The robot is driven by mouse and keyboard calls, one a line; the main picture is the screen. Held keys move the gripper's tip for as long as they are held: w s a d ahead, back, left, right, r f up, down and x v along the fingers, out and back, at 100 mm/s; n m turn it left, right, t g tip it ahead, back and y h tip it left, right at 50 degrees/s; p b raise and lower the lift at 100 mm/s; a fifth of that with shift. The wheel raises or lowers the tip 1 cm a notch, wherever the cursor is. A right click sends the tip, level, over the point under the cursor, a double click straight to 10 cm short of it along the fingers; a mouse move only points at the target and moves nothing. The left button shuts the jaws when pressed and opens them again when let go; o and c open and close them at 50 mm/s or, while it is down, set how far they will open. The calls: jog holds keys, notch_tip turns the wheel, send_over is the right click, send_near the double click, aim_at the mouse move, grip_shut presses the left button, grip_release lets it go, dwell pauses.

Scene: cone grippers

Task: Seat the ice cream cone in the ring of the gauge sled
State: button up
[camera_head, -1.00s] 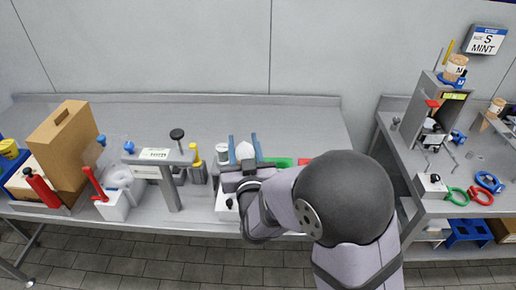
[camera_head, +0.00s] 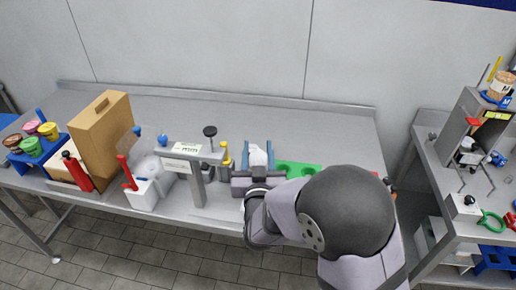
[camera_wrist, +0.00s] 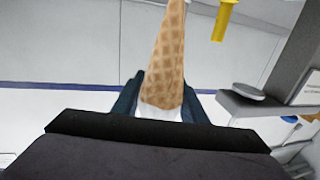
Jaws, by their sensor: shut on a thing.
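My gripper (camera_head: 258,156) has two blue fingers and is shut on a tan waffle cone (camera_wrist: 166,55). In the wrist view the cone runs up the picture between the fingers, with white material at its lower end. In the head view a white piece (camera_head: 257,156) shows between the fingers, above the back half of the long bench. My arm hides much of the bench front. I cannot tell for certain which thing is the gauge sled; a grey frame with white labels (camera_head: 186,150) stands left of my gripper.
Yellow-handled tools (camera_head: 226,154) stand close left of my gripper. A green holder (camera_head: 297,169) lies to its right. A tan box (camera_head: 103,138) and a blue rack of coloured cups (camera_head: 33,147) stand at the far left. The bench's back strip is clear.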

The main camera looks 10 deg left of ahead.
jog(key=shift+f+b, duration=2.7)
jog(key=shift+f, duration=0.6)
jog(key=shift+f+b, duration=1.05)
jog(key=o, duration=0.9)
jog(key=shift+s, duration=0.1)
jog(key=shift+s+d+b, duration=0.25)
jog(key=shift+s+b, duration=0.05)
jog(key=shift+s, duration=0.85)
jog(key=shift+s+d+b, duration=0.2)
jog(key=shift+s+b, duration=0.05)
jog(key=shift+s, duration=0.95)
jog(key=shift+s+d+b, duration=0.25)
jog(key=shift+s+b, duration=0.05)
jog(key=shift+s, duration=0.85)
